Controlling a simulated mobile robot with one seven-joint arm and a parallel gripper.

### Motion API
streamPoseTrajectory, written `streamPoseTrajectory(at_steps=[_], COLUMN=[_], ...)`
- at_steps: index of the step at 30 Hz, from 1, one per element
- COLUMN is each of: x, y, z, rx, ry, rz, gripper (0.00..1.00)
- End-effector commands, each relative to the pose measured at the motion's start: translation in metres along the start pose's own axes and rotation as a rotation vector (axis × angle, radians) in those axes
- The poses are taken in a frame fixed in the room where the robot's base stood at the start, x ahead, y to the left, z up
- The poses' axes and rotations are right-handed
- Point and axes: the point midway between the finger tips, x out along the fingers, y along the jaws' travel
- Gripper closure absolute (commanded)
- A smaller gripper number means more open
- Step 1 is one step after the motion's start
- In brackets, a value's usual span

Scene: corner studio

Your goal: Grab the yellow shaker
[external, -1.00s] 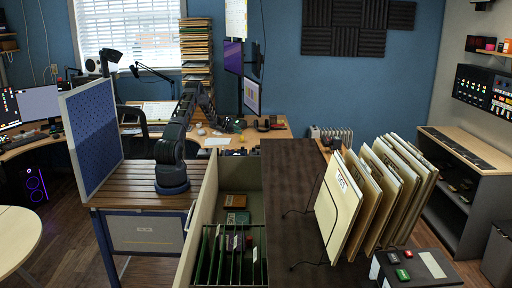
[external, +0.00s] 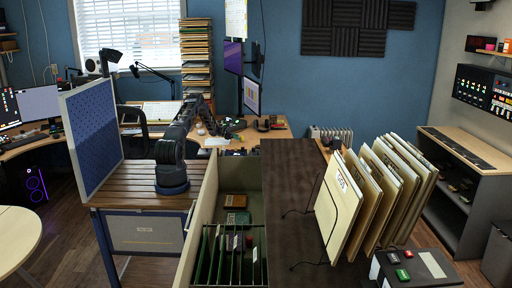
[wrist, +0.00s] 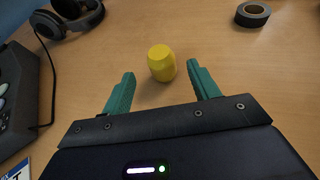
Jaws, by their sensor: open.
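The yellow shaker (wrist: 162,63) stands on the wooden desk in the wrist view. It is a small faceted yellow piece, just beyond the fingertips and roughly midway between them. My gripper (wrist: 163,82) is open, its two green fingers spread apart with nothing between them. In the external view my gripper (external: 232,126) is small and dark over the far desk, and I cannot make out the shaker there.
Dark headphones (wrist: 72,18) with a cable lie at the upper left of the wrist view, beside a grey device (wrist: 18,100) with buttons. A roll of black tape (wrist: 252,14) lies at the upper right. The desk (wrist: 215,50) around the shaker is clear.

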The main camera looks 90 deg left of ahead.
Motion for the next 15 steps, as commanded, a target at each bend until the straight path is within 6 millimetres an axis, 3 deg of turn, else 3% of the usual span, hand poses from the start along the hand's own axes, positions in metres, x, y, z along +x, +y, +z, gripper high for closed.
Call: streamPoseTrajectory(at_steps=[9,15], x=[0.041,0.047], y=[-0.003,-0.002], z=[0.001,0.001], rx=[0.001,0.001], ry=[0.001,0.000], rz=[-0.002,-0.001], gripper=[0.40,0.40])
